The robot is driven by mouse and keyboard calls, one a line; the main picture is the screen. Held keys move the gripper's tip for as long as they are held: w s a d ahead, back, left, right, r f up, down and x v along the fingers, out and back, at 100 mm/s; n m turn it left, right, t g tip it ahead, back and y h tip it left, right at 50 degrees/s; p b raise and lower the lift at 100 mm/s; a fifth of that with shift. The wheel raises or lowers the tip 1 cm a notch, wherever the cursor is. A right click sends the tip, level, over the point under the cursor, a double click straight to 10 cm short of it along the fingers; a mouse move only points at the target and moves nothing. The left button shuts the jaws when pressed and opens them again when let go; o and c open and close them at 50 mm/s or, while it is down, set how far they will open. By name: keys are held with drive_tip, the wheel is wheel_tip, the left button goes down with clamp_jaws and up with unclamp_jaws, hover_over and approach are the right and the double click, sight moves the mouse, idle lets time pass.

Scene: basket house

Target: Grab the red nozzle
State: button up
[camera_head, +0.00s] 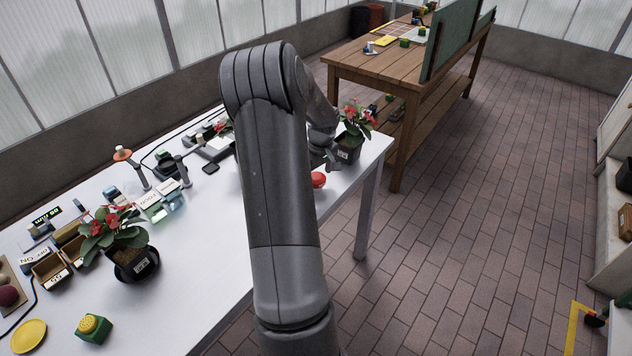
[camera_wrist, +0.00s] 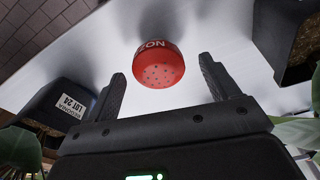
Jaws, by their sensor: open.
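The red nozzle (camera_wrist: 160,68) is a rounded red piece with a flat face dotted with small holes and white letters on its side. It rests on the white table in the wrist view, ahead of my gripper (camera_wrist: 160,78) and between the lines of its two fingers. The fingers are spread apart and hold nothing. In the head view the red nozzle (camera_head: 318,180) is at the table's right part, near the front edge, beside my arm. My gripper (camera_head: 328,160) is just above it there, partly hidden by my arm.
A potted red-flowered plant (camera_head: 348,150) stands close to the right of my gripper. A dark pot labelled "LOT 24" (camera_wrist: 52,112) is at the left in the wrist view, and another dark pot (camera_wrist: 284,45) at the right. A wooden bench (camera_head: 400,75) stands behind the white table (camera_head: 200,265).

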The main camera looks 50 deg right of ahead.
sight(316, 175)
drive_tip(key=shift+w+d+f, duration=0.1)
drive_tip(key=shift+w+f, duration=0.05)
drive_tip(key=shift+f, duration=0.65)
drive_tip(key=shift+w+d+f, duration=0.1)
drive_tip(key=shift+f, duration=0.65)
drive_tip(key=c, duration=1.1)
